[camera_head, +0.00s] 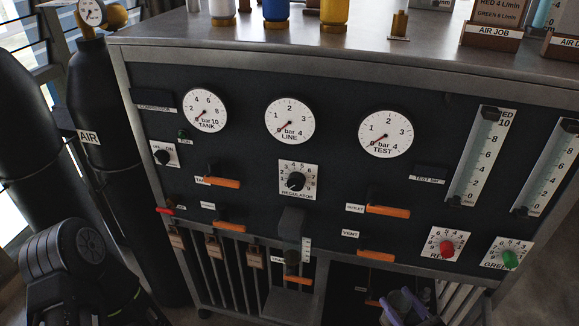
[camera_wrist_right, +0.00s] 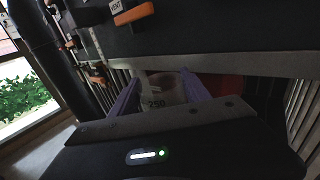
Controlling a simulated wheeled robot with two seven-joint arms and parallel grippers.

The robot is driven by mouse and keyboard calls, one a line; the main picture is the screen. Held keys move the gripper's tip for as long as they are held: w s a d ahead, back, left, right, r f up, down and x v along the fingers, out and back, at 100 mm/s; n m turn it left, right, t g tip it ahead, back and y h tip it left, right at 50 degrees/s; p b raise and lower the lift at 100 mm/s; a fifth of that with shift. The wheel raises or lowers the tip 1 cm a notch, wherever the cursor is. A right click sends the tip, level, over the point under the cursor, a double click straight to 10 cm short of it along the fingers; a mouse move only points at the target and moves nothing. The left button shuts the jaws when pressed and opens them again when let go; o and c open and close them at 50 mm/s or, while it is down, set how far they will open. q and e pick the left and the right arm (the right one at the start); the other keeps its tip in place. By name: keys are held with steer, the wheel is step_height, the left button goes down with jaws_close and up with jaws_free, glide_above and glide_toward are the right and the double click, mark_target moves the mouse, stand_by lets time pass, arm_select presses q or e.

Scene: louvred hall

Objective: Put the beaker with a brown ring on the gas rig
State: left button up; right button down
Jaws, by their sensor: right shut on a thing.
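The gas rig (camera_head: 235,150) is a dark panel in a grey metal frame with gauges, valves and knobs, filling the head view. My right gripper (camera_head: 405,306) is low at the bottom right, in front of the rig's lower part, with purple fingers. In the right wrist view the gripper (camera_wrist_right: 160,97) is shut on a clear beaker (camera_wrist_right: 158,88) marked 250. The beaker looks upright between the fingers, below the panel's lower edge. Its ring colour is too dim to tell. My left gripper is out of view; only a black part of my left arm shows.
The rig's grey top (camera_head: 225,35) carries several coloured vessels, a brass piece (camera_head: 399,25) and an AIR JOB sign (camera_head: 491,33). Orange valve handles (camera_head: 218,182) stick out from the panel. A black AIR cylinder (camera_head: 105,120) stands at the left. Bare top shows along the front edge.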

arm_select(q)
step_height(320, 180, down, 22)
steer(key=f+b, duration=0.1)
steer(key=b, duration=1.9)
arm_select(e)
steer(key=w+a+f+n+g+y, duration=0.25)
steer(key=a+n+g+y, duration=0.4)
steer(key=a+y, duration=0.4)
arm_select(q)
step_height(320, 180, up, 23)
steer(key=p, duration=2.2)
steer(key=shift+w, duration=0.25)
arm_select(e)
step_height(320, 180, up, 17)
steer(key=a+h, duration=0.1)
steer(key=a, duration=0.1)
steer(key=shift+w+h, duration=0.2)
steer(key=shift+h, duration=0.15)
steer(key=shift+n, duration=0.25)
steer(key=shift+a, duration=0.1)
steer(key=a, duration=1.2)
steer(key=shift+a, duration=0.35)
